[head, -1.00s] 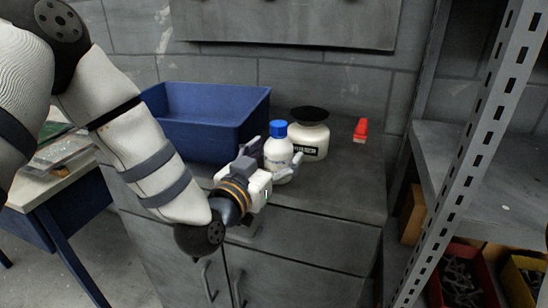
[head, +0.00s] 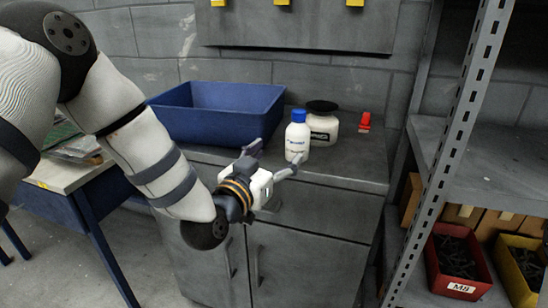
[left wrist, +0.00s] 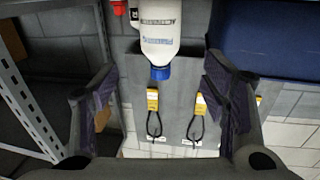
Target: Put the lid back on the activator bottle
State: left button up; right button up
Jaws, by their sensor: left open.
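A white bottle (head: 297,143) with a blue lid (head: 298,115) stands upright on the grey cabinet top. The blue lid sits on its neck. The bottle also shows upside down at the top of the left wrist view (left wrist: 158,30), its blue lid (left wrist: 160,72) pointing down; its label is too blurred to read. My left gripper (head: 276,157) is open and empty in front of the bottle, near the cabinet's front edge. Its fingers are spread wide in the left wrist view (left wrist: 148,92), with the bottle beyond them. My right gripper is not in view.
A white jar with a black top (head: 322,127) stands just behind the bottle. A red object (head: 365,121) is right of it. A blue bin (head: 215,120) fills the cabinet's left side. A metal shelf post (head: 455,130) rises at the right.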

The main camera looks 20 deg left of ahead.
pick_arm(q)
jog(key=s+a+f+n+g+y, duration=0.1)
jog(key=s+f+g, duration=0.4)
jog(key=s+f, duration=0.5)
jog(key=s+a+f+g, duration=0.1)
jog(key=s+f+g, duration=0.4)
jog(key=f, duration=0.9)
jog(key=s+a+f+g+y, duration=0.1)
jog(key=s+a+f+g, duration=0.1)
jog(key=s, duration=0.8)
jog(key=s+a+f+n+g+y, duration=0.1)
jog(key=s+f+g, duration=0.2)
jog(key=s, duration=0.7)
jog(key=s+a+f+g, duration=0.2)
jog(key=s+f+g, duration=0.1)
jog(key=s, duration=0.7)
jog(key=shift+a+f+n+g+y, duration=0.25)
jog(key=shift+a+n+g+y, duration=0.15)
jog(key=shift+g, duration=0.1)
